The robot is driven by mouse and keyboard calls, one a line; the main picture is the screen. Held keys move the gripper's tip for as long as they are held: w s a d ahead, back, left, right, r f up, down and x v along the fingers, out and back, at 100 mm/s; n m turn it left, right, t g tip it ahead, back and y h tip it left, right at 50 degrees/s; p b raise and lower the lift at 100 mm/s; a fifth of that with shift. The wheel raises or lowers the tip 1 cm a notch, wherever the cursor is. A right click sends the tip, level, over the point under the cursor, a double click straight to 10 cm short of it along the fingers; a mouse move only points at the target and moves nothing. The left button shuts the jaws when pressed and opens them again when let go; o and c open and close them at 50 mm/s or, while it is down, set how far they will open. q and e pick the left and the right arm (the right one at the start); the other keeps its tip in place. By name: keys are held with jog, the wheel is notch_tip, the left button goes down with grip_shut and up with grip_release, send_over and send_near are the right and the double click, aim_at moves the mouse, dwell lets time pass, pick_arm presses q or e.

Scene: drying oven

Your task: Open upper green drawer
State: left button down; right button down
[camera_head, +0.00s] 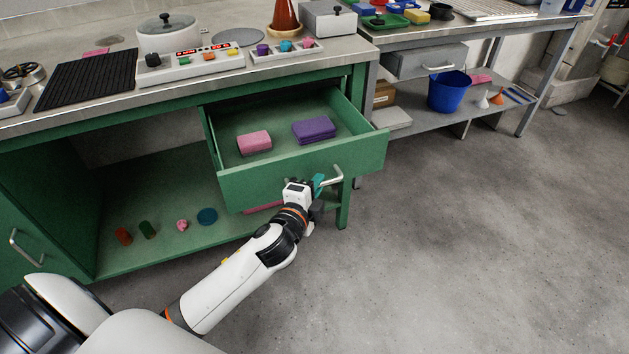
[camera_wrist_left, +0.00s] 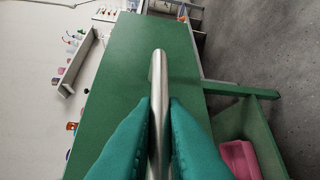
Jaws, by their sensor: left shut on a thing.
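The upper green drawer (camera_head: 243,185) is pulled out from under the metal countertop, with its inside showing. My left gripper (camera_head: 318,184) is at this handle. In the left wrist view, its two teal fingers are closed on either side of the handle (camera_wrist_left: 159,90), with the green drawer front (camera_wrist_left: 127,75) behind it. My right gripper is in neither view.
Below is an open green shelf (camera_head: 165,248) with several small coloured items. A pink item (camera_wrist_left: 238,158) lies in an open compartment below the upper drawer. A grey bench with a blue bucket (camera_head: 449,92) stands at the right. The floor (camera_head: 470,240) to the right is clear.

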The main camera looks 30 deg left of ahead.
pick_arm(q)
jog(key=c, duration=1.5)
grip_release()
